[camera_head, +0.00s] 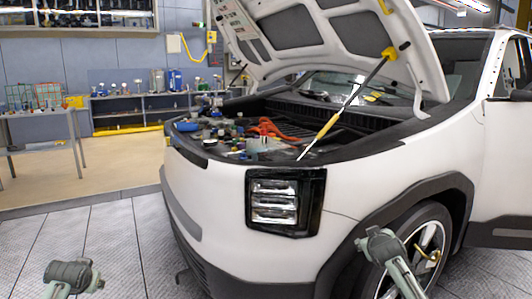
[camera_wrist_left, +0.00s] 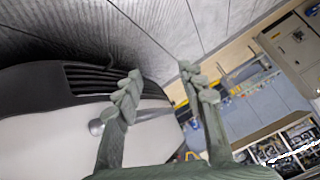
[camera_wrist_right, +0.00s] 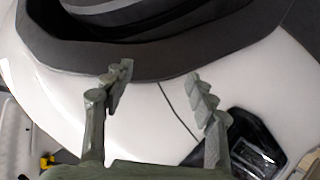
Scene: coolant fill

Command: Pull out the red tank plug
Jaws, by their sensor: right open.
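I cannot make out the red tank plug for certain; the parts in the open engine bay (camera_head: 290,113) are small and crowded. Red-orange hoses (camera_head: 268,128) lie in the bay, with a pale, tank-like shape (camera_head: 262,144) just in front of them. My left gripper (camera_wrist_left: 160,78) is open and empty, its two ribbed fingers apart near the car's front bumper. My right gripper (camera_wrist_right: 158,74) is open and empty over the white fender near the wheel arch. In the head view, both arms show low in front of the car, away from the bay.
The white car (camera_head: 210,195) stands with its hood (camera_head: 310,30) raised on a strut (camera_head: 338,112) that crosses above the bay. The headlight (camera_head: 285,202) is at its near corner. A workbench (camera_head: 125,110) and a table (camera_head: 50,118) stand behind. The tiled floor at left is free.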

